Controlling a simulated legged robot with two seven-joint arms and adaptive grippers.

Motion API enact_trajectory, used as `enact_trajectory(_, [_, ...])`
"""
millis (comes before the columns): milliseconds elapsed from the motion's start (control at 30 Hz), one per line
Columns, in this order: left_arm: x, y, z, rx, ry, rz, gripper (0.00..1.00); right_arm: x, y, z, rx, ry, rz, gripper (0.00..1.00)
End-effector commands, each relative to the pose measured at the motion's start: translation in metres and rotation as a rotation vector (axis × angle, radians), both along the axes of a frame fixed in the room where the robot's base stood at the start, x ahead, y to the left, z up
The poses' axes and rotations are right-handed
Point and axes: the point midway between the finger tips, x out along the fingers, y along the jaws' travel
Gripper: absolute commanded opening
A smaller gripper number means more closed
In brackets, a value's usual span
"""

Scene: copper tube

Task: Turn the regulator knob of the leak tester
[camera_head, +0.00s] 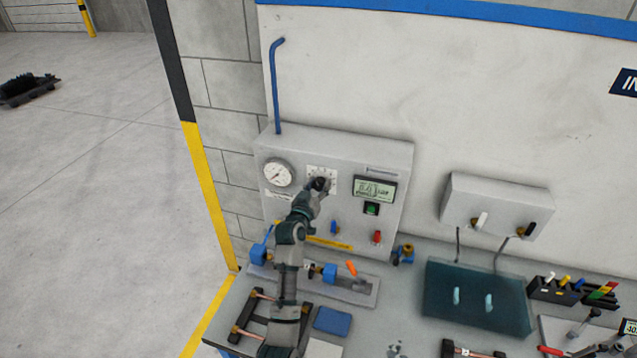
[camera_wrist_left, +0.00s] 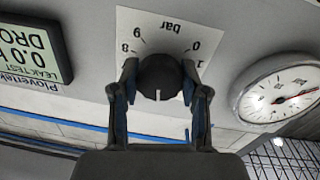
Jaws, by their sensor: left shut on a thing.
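The leak tester (camera_head: 349,146) is a light grey box on the wall at the back of the bench. Its black regulator knob (camera_head: 319,184) sits on a white scale plate between the round gauge and the display. In the left wrist view the knob (camera_wrist_left: 159,78) has a white pointer line and the plate is marked in bar. My left gripper (camera_head: 318,188) reaches up to the knob; in the wrist view its two fingers (camera_wrist_left: 159,82) are shut on the knob, one at each side. My right gripper is not in view.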

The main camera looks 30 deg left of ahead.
Motion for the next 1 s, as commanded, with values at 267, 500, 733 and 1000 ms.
enact_trajectory(267, [0.0,0.001,0.002,-0.099,-0.029,0.001,0.1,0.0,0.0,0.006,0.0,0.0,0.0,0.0])
enact_trajectory(500, [0.0,0.001,0.002,-0.096,-0.029,0.001,0.69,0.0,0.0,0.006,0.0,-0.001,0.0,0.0])
enact_trajectory(733, [0.0,0.001,0.001,-0.096,-0.026,0.001,0.7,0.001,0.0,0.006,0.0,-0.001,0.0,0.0])
enact_trajectory(1000, [-0.02,-0.003,-0.001,-0.096,-0.026,0.001,0.7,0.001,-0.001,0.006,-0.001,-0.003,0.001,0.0])
